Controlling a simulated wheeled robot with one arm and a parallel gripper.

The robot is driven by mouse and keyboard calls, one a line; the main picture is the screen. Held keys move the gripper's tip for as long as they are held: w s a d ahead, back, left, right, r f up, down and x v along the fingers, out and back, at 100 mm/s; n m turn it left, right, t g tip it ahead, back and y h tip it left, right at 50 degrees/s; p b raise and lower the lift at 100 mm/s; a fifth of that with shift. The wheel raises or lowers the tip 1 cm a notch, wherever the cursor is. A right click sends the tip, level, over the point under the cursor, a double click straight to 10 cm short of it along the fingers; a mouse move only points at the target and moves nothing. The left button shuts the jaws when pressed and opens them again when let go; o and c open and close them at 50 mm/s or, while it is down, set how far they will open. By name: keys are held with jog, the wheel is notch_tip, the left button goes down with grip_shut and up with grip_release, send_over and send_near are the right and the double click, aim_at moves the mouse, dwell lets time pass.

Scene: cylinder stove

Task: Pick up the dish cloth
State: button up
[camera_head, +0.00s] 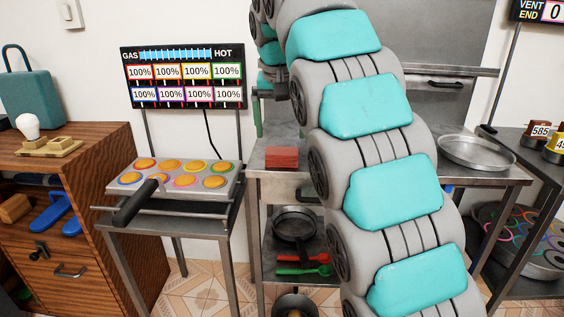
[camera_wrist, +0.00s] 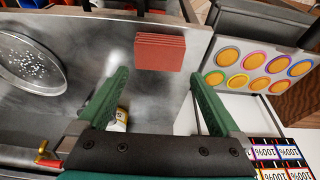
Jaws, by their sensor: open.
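A red, folded, layered block that looks like the dish cloth (camera_head: 282,157) lies on the metal table left of my arm. In the wrist view the cloth (camera_wrist: 160,52) lies beyond the fingertips, roughly between their lines. The cloth does not touch the fingers in that picture. In the head view my arm covers much of the table, and I cannot make out the gripper clearly.
A griddle tray (camera_head: 172,180) with several orange discs and a dark handle stands on a stand to the left. A round metal pan (camera_head: 476,152) sits on the table's right part. A dark pan (camera_head: 294,224) is on the shelf below. A small yellow-and-white item (camera_wrist: 119,119) shows near the left finger.

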aim_at(282, 150)
jog(key=x, duration=0.1)
jog(key=b+x, duration=0.2)
jog(key=shift+s+d+f, duration=0.15)
jog(key=shift+s+f, duration=0.1)
jog(key=shift+x, duration=1)
jog(key=shift+w, duration=0.1)
jog(key=c, duration=1)
jog(key=shift+r, duration=0.15)
